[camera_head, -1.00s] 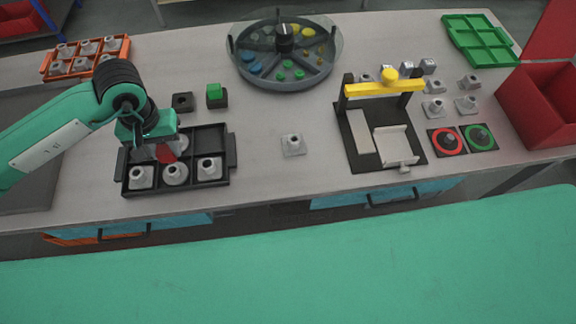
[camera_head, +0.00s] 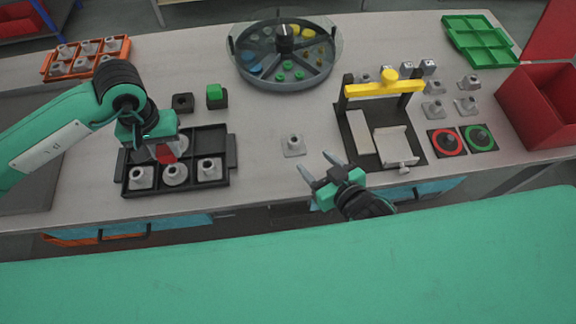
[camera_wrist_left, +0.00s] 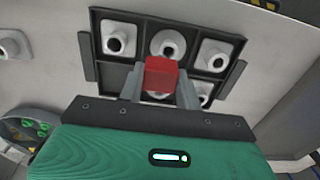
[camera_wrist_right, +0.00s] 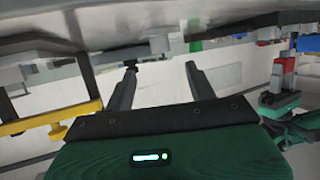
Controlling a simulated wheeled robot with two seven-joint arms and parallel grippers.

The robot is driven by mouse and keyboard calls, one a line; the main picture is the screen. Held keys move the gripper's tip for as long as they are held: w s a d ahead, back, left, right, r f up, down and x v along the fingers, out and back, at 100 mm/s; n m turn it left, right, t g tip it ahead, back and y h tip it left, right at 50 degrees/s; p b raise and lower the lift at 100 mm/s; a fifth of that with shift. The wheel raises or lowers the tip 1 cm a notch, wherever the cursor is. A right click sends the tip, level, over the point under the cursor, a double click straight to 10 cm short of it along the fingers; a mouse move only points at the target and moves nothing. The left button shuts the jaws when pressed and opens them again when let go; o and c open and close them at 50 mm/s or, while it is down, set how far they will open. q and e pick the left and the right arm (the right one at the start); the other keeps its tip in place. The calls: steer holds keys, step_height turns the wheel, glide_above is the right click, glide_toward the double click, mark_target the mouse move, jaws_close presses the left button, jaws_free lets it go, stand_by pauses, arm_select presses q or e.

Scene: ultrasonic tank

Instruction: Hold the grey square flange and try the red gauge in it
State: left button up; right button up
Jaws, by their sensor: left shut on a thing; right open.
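A grey square flange (camera_head: 293,145) with a raised round neck stands alone on the table, between the black tray and the yellow-topped fixture. My left gripper (camera_head: 160,150) is shut on the red gauge (camera_head: 168,151) and holds it over the black tray; in the left wrist view the red gauge (camera_wrist_left: 160,77) sits between both fingers. Its lower end is hidden there. My right gripper (camera_head: 316,164) is open and empty, just to the right of and in front of the flange; its spread fingers (camera_wrist_right: 160,70) show in the right wrist view.
The black tray (camera_head: 232,150) holds several grey flanges. The fixture (camera_head: 420,155) with a yellow bar stands right of my right gripper. Red and green ring pads (camera_head: 446,142), loose flanges and a red bin (camera_head: 540,110) are further right. A round divided dish (camera_head: 285,85) is behind.

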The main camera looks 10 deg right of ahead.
mark_target(297, 145)
steer(key=x, duration=0.9)
steer(key=shift+s+a, duration=0.1)
steer(key=c, duration=1.2)
steer(key=shift+o, duration=0.2)
